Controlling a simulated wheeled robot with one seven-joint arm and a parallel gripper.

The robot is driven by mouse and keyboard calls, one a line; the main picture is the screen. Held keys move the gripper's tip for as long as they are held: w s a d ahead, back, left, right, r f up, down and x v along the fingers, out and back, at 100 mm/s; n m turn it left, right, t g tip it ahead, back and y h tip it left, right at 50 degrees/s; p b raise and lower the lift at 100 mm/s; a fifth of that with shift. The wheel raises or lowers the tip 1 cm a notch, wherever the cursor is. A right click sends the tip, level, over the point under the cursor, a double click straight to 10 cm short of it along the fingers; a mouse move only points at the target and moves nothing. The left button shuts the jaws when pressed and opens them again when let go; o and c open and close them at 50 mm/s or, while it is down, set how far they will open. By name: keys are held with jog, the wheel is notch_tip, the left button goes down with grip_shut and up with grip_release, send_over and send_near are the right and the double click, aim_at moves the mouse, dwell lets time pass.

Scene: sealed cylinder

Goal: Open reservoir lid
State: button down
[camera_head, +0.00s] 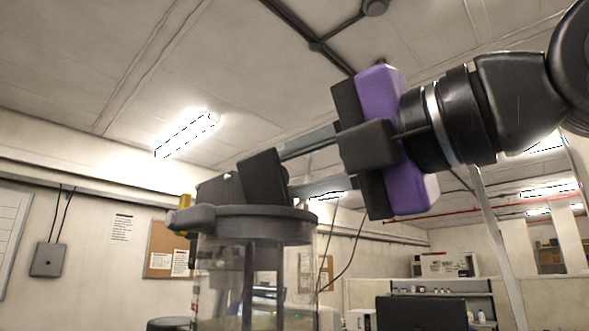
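The reservoir is a clear cylinder (208,285) at the lower centre of the head view, with dark upright parts inside. Its dark grey round lid (255,228) lies level on top and looks closed. A grey tab (186,217) with a yellow piece sticks out at the lid's left side. My gripper (245,182) has a purple body and reaches in from the upper right. Its grey fingers slope down left to dark tips just above the lid. The tips overlap dark parts over the lid, so contact and finger gap are unclear.
A grey wall box (48,259) and a notice board (168,250) are on the left wall. A dark panel (420,313) and shelves with small bottles (430,291) stand at the lower right. The space above and left of the lid looks free.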

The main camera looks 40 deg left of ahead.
jog(key=shift+w+m+p, duration=0.25)
jog(key=shift+m+p, duration=0.15)
jog(key=shift+m, duration=0.3)
jog(key=shift+w+f+m, duration=0.2)
jog(key=shift+w+m, duration=0.1)
jog(key=shift+m, duration=0.5)
jog(key=c, duration=1.2)
grip_release()
jog(key=d+b, duration=0.2)
jog(key=d, duration=0.6)
jog(key=shift+s, duration=0.3)
